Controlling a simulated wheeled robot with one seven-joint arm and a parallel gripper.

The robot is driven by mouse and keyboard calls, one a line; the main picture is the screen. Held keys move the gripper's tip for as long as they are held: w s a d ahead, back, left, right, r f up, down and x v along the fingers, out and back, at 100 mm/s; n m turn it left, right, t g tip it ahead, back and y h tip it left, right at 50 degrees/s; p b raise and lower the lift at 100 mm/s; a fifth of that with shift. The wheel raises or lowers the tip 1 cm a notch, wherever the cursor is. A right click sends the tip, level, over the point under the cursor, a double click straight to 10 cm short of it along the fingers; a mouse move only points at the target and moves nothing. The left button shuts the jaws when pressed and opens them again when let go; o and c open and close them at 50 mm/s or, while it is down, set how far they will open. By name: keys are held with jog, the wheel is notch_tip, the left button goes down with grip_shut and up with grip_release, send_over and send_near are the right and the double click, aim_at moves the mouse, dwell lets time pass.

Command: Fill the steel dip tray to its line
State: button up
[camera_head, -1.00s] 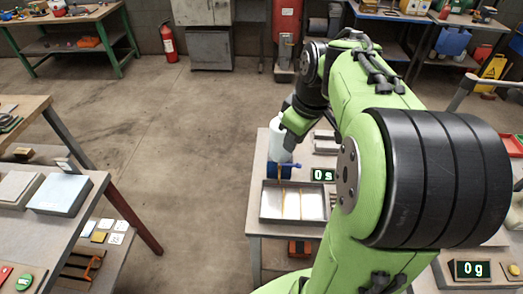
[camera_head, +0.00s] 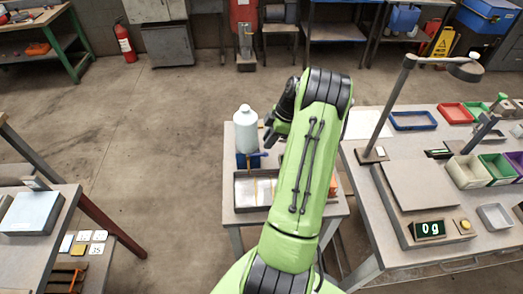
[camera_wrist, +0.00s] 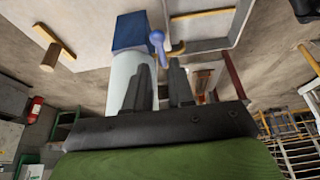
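The shallow steel dip tray (camera_head: 238,203) lies on a small table, with yellow marks across its pale inside; I cannot make out its fill level. Behind it stands a white bottle (camera_head: 246,130) on a blue base (camera_head: 241,161) with a blue lever (camera_head: 257,155) pointing right. My gripper (camera_head: 270,135) is just right of the bottle, apart from it in the head view. In the wrist view my gripper (camera_wrist: 159,82) has its two fingers apart with nothing held between them. The white bottle (camera_wrist: 122,75), blue base (camera_wrist: 130,32) and blue lever (camera_wrist: 156,40) show beyond the fingers.
My arm covers the right part of the small table (camera_head: 232,217). A bench on the right holds a scale (camera_head: 425,185) reading 0 g, a lamp (camera_head: 405,80) and several coloured bins. A workbench (camera_head: 65,215) stands at left; the floor between is clear.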

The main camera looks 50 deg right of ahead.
aim_at(260, 154)
jog(key=x, duration=0.5)
jog(key=shift+w+a+f, duration=0.1)
jog(key=shift+w+f, duration=0.05)
jog(key=shift+f, duration=0.2)
grip_shut()
